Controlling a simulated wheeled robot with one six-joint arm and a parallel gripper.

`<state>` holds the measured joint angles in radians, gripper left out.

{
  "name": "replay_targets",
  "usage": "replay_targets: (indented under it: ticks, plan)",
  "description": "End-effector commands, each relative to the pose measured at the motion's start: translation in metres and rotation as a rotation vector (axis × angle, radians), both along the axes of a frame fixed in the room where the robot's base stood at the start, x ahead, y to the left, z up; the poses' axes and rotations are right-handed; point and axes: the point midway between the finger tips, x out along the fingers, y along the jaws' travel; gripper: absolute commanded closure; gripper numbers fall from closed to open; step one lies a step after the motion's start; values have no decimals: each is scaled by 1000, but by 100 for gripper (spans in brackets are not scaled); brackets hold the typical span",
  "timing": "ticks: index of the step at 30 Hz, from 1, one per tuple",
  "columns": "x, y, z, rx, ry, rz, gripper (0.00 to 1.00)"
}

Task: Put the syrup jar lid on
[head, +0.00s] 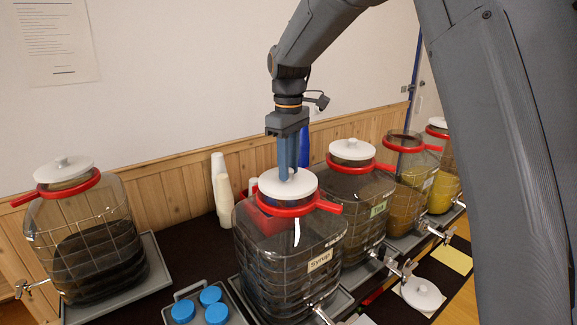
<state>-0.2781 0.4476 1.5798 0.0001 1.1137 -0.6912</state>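The syrup jar (283,255) is a large clear jar with a dark filling, a "Syrup" label and a red collar with a handle. A white round lid (271,188) is at its mouth, above the collar, and looks level. I cannot tell whether it rests fully on the rim. My gripper (291,176) points straight down over the lid's middle. Its blue-grey fingers are close together around the lid's knob, which they mostly hide, and appear shut on it.
Lidded jars stand at the left (85,245) and right (352,205). Another jar (408,190) at the right has an open mouth. A loose white lid (421,294) lies at the front right. Blue-capped containers (211,296) sit in front, and stacked cups (222,190) behind.

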Motion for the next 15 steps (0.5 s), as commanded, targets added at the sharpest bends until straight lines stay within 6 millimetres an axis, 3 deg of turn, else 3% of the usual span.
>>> replay_targets:
  ticks: [3, 11, 15]
  plan:
    - [0, 0, 0, 0, 0, 0, 55]
    - [0, 0, 0, 0, 0, 0, 55]
    - [1, 0, 10, 1, -3, 0, 55]
